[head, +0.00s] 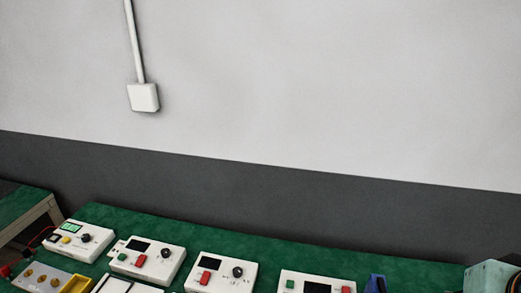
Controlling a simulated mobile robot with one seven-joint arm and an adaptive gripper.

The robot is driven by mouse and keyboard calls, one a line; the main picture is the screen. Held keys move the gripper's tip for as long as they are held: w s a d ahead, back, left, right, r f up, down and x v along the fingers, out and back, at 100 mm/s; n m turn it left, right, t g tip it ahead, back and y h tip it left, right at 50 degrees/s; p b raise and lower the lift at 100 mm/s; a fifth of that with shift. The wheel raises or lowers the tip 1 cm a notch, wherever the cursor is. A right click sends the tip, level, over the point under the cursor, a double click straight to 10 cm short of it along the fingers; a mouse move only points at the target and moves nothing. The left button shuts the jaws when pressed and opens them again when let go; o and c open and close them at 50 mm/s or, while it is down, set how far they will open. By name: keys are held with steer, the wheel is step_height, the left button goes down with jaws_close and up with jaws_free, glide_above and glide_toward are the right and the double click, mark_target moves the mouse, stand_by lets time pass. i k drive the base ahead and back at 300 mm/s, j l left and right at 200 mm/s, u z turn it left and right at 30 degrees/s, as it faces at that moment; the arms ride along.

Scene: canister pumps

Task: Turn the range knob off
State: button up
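The leftmost box (80,239) has a green display, a yellow button and a black knob (86,237). The second box (147,259) has a dark screen, a red switch and a black knob (164,253). The third box (221,273) has a dark screen, a red switch and a black knob (238,272). I cannot read the labels, so I cannot tell which is the range knob. My gripper is not in view.
The green bench top (290,252) is clear behind the boxes. Another white box (318,283), a blue item (375,284) and a pale teal object (490,277) are at the right. A grey and white wall stands behind.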

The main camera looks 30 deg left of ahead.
mark_target(86, 238)
steer(key=u, duration=2.6)
steer(key=i+j+z, duration=0.1)
steer(key=j, duration=0.25)
steer(key=i+j+z, duration=0.1)
steer(key=j, duration=0.25)
steer(key=i+j+z, duration=0.1)
steer(key=j, duration=0.25)
steer(key=i+j+z, duration=0.1)
steer(key=i+j, duration=0.15)
steer(key=i+j+z, duration=0.15)
steer(key=j, duration=0.2)
steer(key=i+j+z, duration=0.1)
steer(key=i+j, duration=0.15)
steer(key=i+j+z, duration=0.15)
steer(key=j, duration=0.3)
steer(key=i+j+z, duration=0.1)
steer(key=j, duration=0.25)
steer(key=i, duration=0.1)
